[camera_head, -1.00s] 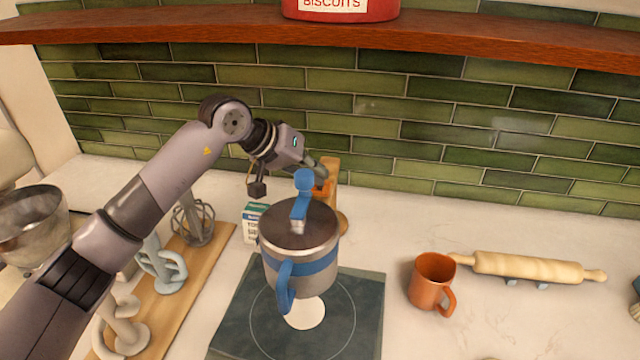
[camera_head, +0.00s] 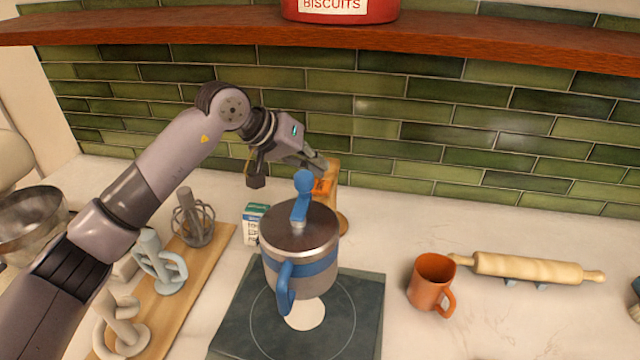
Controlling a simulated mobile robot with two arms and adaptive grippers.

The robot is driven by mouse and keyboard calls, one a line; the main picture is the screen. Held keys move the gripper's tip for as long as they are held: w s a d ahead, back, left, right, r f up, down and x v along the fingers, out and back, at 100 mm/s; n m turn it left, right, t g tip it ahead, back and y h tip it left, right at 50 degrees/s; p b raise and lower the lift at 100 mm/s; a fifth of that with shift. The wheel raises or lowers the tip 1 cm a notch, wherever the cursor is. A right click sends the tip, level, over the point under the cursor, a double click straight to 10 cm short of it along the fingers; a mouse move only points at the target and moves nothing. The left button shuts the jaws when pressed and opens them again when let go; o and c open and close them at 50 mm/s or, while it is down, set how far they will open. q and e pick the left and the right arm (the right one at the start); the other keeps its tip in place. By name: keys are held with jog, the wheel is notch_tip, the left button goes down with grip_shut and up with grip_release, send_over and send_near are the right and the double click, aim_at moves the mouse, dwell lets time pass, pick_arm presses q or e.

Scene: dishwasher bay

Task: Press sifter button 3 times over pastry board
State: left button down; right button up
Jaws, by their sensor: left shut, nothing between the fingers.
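The sifter (camera_head: 300,245) is a steel pot-like body with a blue band, a blue side handle and a blue knobbed lever or button (camera_head: 303,185) on its top. It appears above the dark pastry board (camera_head: 345,310), which has a ring marking and a white round patch below the sifter. My left gripper (camera_head: 320,168) is just behind and above the blue knob, shut and empty. Whether it touches the knob cannot be told. My right gripper does not show.
An orange mug (camera_head: 432,284) and a rolling pin (camera_head: 525,268) are at the right. A small carton (camera_head: 254,222) and a wooden block stand behind the sifter. Mixer attachments (camera_head: 192,220) line a wooden board at left. A shelf with a red biscuit tin (camera_head: 340,10) hangs above.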

aim_at(317, 183)
pick_arm(q)
jog(key=shift+r+p, duration=0.65)
jog(key=shift+r, duration=1.7)
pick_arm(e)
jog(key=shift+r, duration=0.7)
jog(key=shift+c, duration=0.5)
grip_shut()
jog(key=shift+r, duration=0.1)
